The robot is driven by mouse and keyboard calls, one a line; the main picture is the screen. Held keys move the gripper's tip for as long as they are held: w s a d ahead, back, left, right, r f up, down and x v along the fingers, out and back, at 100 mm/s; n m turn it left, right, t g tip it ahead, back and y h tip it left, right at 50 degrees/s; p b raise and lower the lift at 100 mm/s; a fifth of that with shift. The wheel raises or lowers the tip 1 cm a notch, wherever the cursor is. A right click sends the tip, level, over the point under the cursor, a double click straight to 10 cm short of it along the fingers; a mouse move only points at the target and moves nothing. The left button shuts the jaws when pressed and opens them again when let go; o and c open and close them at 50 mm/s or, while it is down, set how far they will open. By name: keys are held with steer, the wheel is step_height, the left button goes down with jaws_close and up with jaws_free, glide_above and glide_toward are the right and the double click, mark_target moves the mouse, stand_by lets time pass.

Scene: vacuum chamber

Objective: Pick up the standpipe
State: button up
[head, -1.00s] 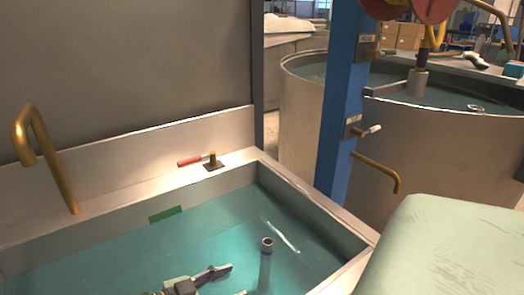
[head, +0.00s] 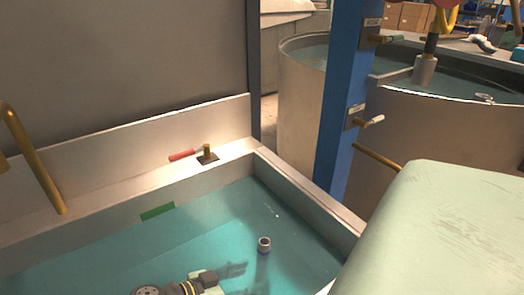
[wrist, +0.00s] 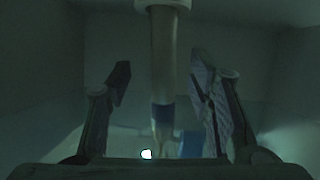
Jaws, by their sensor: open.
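The standpipe (head: 264,244) is an upright pipe in the water-filled basin (head: 317,203). Its pale round rim shows near the surface in the head view, and its lower part is blurred by the water. In the wrist view the standpipe (wrist: 163,60) runs vertically between the fingers, with a blue band lower down. My gripper (head: 234,270) is left of and nearer than the pipe in the head view, its fingers dim under the water. In the wrist view my gripper (wrist: 163,84) is open, one finger on each side of the pipe, with visible gaps.
A red-handled valve (head: 207,154) sits on the basin's back ledge. A brass spout (head: 38,165) stands at the left. A blue post (head: 343,110) and a large round tank (head: 430,140) stand beyond. A pale green rounded block (head: 440,235) fills the right foreground.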

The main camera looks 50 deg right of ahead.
mark_target(257, 273)
steer(key=shift+w+p+x, duration=0.2)
steer(key=shift+p+x, duration=0.95)
steer(key=shift+x, duration=1.9)
steer(key=shift+c, duration=0.5)
jaws_close()
